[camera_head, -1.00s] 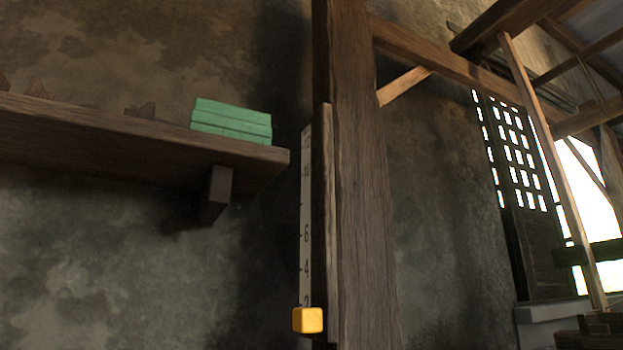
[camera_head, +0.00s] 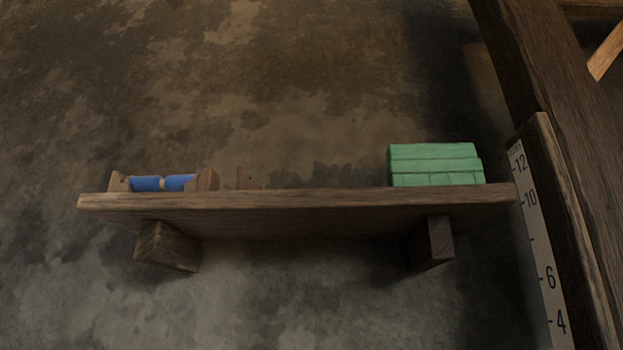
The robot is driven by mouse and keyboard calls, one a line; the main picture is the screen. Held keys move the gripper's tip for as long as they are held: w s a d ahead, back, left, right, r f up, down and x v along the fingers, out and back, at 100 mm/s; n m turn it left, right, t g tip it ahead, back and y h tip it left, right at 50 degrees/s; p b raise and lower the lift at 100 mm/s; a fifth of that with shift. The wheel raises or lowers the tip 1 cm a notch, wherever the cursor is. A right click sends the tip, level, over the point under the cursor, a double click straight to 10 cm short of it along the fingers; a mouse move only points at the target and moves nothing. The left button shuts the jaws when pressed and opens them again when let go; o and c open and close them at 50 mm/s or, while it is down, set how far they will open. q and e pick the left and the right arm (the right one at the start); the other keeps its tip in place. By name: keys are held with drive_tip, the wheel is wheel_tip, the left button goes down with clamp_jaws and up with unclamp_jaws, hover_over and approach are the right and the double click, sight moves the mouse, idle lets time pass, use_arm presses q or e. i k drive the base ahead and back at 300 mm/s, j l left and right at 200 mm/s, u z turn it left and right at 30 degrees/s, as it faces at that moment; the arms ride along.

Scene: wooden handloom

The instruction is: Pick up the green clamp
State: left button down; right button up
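A green block-like object (camera_head: 435,165) made of stacked layers rests on the right end of a wooden wall shelf (camera_head: 300,200). I cannot tell whether it is the green clamp; no other green thing shows. Neither of my grippers is in view.
A blue roll (camera_head: 162,183) sits between wooden end pieces at the shelf's left end. Small brown wooden pieces (camera_head: 248,178) stand between it and the green object. Brackets (camera_head: 167,246) support the shelf.

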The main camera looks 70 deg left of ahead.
sight(445, 164)
drive_tip(key=u, duration=0.4)
drive_tip(key=l+u, duration=0.1)
drive_tip(key=u, duration=0.35)
drive_tip(key=l+u, duration=0.1)
drive_tip(key=u, duration=0.7)
drive_tip(key=k+j, duration=0.15)
drive_tip(key=j, duration=0.4)
drive_tip(key=k+j+u, duration=0.1)
drive_tip(key=j, duration=0.5)
drive_tip(key=k+j, duration=0.15)
drive_tip(key=j, duration=0.4)
drive_tip(key=k+j+u, duration=0.1)
drive_tip(key=j, duration=0.45)
drive_tip(key=k+j+u, duration=0.1)
drive_tip(key=j, duration=0.5)
drive_tip(key=k+j, duration=0.1)
drive_tip(key=j, duration=0.5)
